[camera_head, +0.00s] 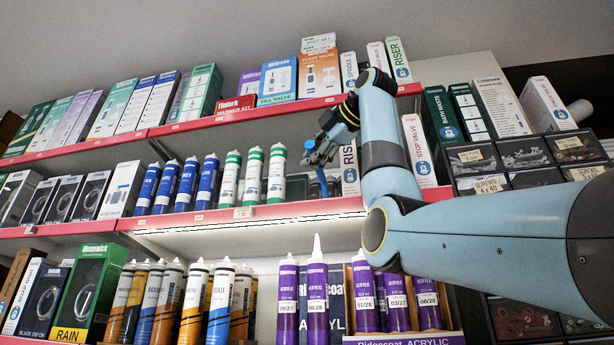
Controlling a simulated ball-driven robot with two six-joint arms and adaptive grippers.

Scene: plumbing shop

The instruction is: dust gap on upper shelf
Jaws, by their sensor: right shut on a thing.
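My right gripper (322,152) reaches in from the right, in front of the shelf with the blue and green-white tubes. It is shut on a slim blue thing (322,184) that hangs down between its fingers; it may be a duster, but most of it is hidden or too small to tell. The gap (300,189) on this red-edged shelf (285,211) lies between the last green-capped tube (277,174) and a white Riser box (349,168). The blue thing is in or just in front of this gap; I cannot tell whether it touches the shelf. My left gripper is out of view.
Blue tubes (186,185) stand left of the green-capped ones. A red-edged shelf of boxes (276,80) runs above. Purple tubes (317,300) stand on the shelf below. Parts drawers (525,152) are at the right. My arm covers part of the shelves.

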